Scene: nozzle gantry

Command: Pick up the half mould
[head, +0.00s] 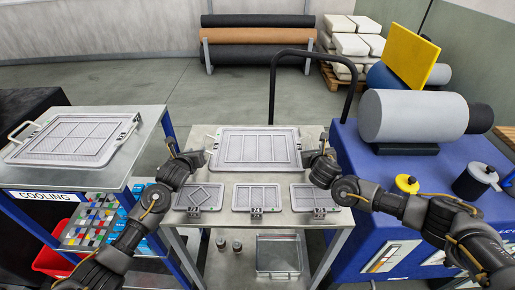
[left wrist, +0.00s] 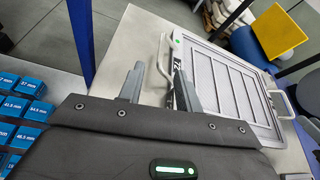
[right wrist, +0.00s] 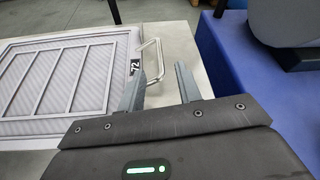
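The half mould (head: 255,148), a pale framed plate with ribs and a wire handle at each end, lies flat on the middle table. My left gripper (head: 198,157) is at its left end; in the left wrist view its open fingers (left wrist: 158,88) are on either side of the line of the handle (left wrist: 164,62). My right gripper (head: 320,156) is at its right end; in the right wrist view its open fingers (right wrist: 160,88) point at the other handle (right wrist: 153,58). I cannot tell whether the fingers touch the handles. The mould also shows in the right wrist view (right wrist: 65,85).
Three smaller plates, one of them (head: 256,197), lie along the table's front. A similar framed plate (head: 75,138) lies on the cooling table at left. A blue bench with a grey roller (head: 412,116) stands at right. A black rail (head: 310,54) rises behind the table.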

